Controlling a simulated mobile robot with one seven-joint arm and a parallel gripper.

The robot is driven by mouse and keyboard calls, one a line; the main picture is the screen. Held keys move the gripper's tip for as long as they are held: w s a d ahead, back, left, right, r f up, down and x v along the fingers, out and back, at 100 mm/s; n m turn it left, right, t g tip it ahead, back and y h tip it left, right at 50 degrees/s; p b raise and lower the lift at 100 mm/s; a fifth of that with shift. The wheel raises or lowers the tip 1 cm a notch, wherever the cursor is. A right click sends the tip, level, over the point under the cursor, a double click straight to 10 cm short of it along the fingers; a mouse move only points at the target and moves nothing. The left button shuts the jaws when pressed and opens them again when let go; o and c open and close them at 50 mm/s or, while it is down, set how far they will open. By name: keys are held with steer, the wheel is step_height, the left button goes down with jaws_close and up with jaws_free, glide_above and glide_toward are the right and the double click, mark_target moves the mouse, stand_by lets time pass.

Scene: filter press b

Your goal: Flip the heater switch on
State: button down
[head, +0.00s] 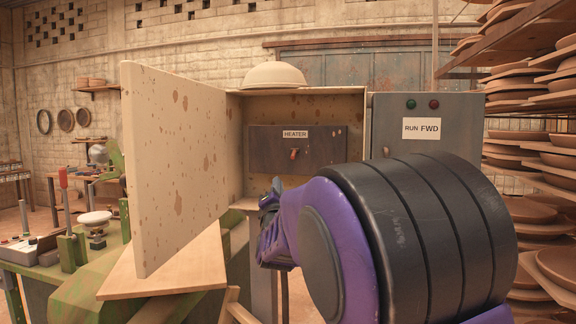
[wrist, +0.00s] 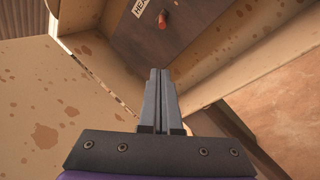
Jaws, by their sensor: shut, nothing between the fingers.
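The heater switch (head: 293,153) is a small orange-red toggle on a dark panel (head: 264,163) labelled HEATER, inside an open beige cabinet (head: 362,104). In the wrist view the switch (wrist: 163,20) shows near the top, beyond my fingertips. My gripper (head: 275,187) is in front of the cabinet opening, a little below and left of the switch in the head view. In the wrist view my gripper (wrist: 158,72) has its fingers together, with nothing between them. The fingertips appear apart from the switch; the exact gap is hard to tell.
The cabinet's spotted door (head: 178,160) stands open on the left. A grey box (head: 420,125) marked RUN FWD adjoins the cabinet on the right. An upturned bowl (head: 273,75) sits on top. Shelves of dishes (head: 530,150) stand at the far right.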

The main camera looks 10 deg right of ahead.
mark_target(294, 154)
steer(key=shift+w+a+f+n, duration=0.1)
steer(key=shift+a+f+n, duration=0.1)
steer(key=shift+n, duration=0.1)
steer(key=p+x, duration=0.1)
steer(key=x, duration=0.8)
steer(key=shift+w+d+r, duration=0.1)
steer(key=shift+w+r, duration=0.05)
steer(key=shift+s+d+r, duration=0.3)
steer(key=shift+d+r, duration=0.1)
steer(key=shift+d, duration=0.15)
steer(key=shift+s+d+r, duration=0.3)
steer(key=shift+d+r, duration=0.15)
steer(key=shift+d, duration=0.1)
steer(key=shift+s+d+r, duration=0.2)
steer(key=shift+s+d, duration=0.05)
steer(key=shift+d+r, duration=0.1)
